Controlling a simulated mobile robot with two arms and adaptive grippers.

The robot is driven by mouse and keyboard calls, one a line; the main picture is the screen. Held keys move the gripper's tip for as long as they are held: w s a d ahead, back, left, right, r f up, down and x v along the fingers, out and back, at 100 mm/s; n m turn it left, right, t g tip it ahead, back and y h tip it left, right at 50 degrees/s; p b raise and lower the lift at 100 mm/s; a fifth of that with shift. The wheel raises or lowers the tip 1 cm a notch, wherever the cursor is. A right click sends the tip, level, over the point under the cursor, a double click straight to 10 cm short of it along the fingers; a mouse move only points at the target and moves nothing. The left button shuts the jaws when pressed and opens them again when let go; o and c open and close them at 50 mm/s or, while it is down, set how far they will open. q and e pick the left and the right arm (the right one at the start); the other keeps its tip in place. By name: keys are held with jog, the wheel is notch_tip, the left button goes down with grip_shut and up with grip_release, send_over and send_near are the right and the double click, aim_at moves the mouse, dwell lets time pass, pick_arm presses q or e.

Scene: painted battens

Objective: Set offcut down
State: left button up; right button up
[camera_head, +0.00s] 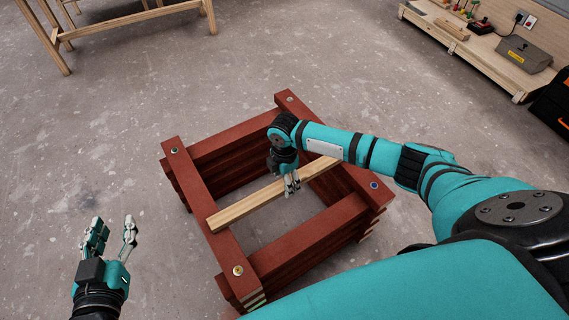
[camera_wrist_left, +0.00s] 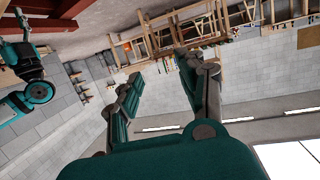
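The offcut (camera_head: 245,205), a pale wooden batten, lies across the stack of dark red battens (camera_head: 225,248), one end over the left top beam and the other at the right top beam. My right gripper (camera_head: 292,190) points down at the middle of the offcut, its fingers close together in front of it. Whether they clasp it is hard to tell. My left gripper (camera_head: 114,228) is open and empty, left of the stack, fingers up. It also shows open in the left wrist view (camera_wrist_left: 157,72). The right gripper's far side is hidden.
The stack is a square open frame with bolt-like discs at its corners. A wooden table (camera_head: 120,22) stands at the back left. A low wooden bench (camera_head: 485,55) with a grey box (camera_head: 524,54) is at the back right. The concrete floor around the stack is clear.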

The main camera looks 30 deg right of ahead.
notch_tip(320, 180, up, 5)
jog(key=shift+r+p, duration=0.2)
jog(key=shift+p, duration=0.7)
notch_tip(320, 180, up, 5)
jog(key=p, duration=0.2)
jog(key=s+a+f+m+t+y, duration=0.25)
jog(key=s+a+m, duration=0.25)
jog(key=s+a, duration=0.75)
pick_arm(q)
jog(key=s+a+f+g+y, duration=0.2)
jog(key=s+a+f+g, duration=0.3)
jog(key=s+f+g, duration=0.5)
jog(key=s, duration=0.3)
jog(key=shift+f+n+y, duration=0.3)
pick_arm(e)
jog(key=s+d+r+m+t+h, duration=0.2)
jog(key=s+d+r+m, duration=0.3)
jog(key=m, duration=0.7)
jog(key=s+d, duration=0.2)
jog(key=s, duration=0.2)
jog(key=shift+s+d, duration=0.3)
jog(key=shift+d, duration=0.05)
